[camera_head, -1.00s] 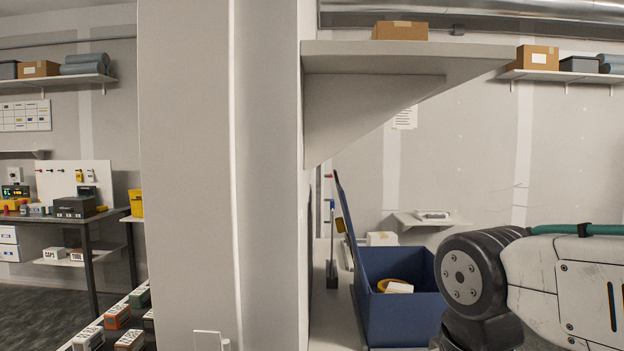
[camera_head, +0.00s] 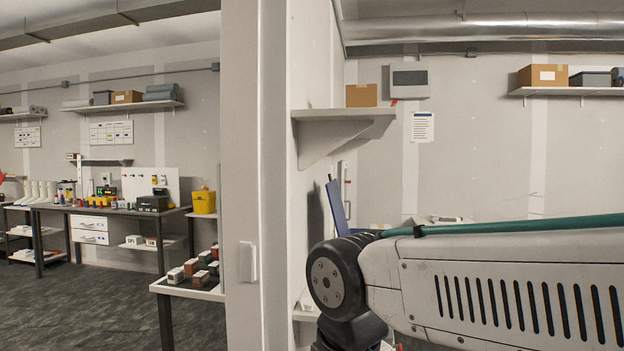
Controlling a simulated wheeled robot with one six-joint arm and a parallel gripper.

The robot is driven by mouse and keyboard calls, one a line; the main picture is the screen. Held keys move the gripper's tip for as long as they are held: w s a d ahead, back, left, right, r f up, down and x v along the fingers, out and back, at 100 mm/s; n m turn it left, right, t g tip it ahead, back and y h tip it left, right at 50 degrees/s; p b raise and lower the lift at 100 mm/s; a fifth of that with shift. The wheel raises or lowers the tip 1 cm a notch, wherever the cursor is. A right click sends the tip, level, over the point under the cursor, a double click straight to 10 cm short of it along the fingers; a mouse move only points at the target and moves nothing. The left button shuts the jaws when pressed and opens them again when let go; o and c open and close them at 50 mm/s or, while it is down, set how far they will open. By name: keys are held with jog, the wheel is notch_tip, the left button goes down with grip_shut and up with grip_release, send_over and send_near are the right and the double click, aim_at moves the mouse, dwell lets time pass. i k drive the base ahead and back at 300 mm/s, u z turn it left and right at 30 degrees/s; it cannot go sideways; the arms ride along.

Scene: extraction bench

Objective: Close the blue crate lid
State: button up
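The blue crate lid (camera_head: 336,206) stands raised and nearly upright, leaning slightly left, just right of the white wall's end. Only its upper part shows above my arm. A small bit of the blue crate (camera_head: 366,232) may show at the lid's foot; the rest of the crate and its contents are hidden behind my arm. My arm crosses the lower right of the view in front of the crate. My gripper is out of view, so its state does not show.
A white wall end (camera_head: 256,190) stands left of the crate area. A shelf (camera_head: 345,114) with a cardboard box (camera_head: 361,95) juts out above the lid. A small table (camera_head: 190,288) with several boxes stands to the left. Open dark floor (camera_head: 90,310) lies at lower left.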

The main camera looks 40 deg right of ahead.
aim_at(332, 188)
jog(key=z, duration=0.45)
jog(key=i, duration=0.4)
jog(key=z, duration=0.95)
jog(key=i, duration=0.55)
jog(key=z, duration=0.2)
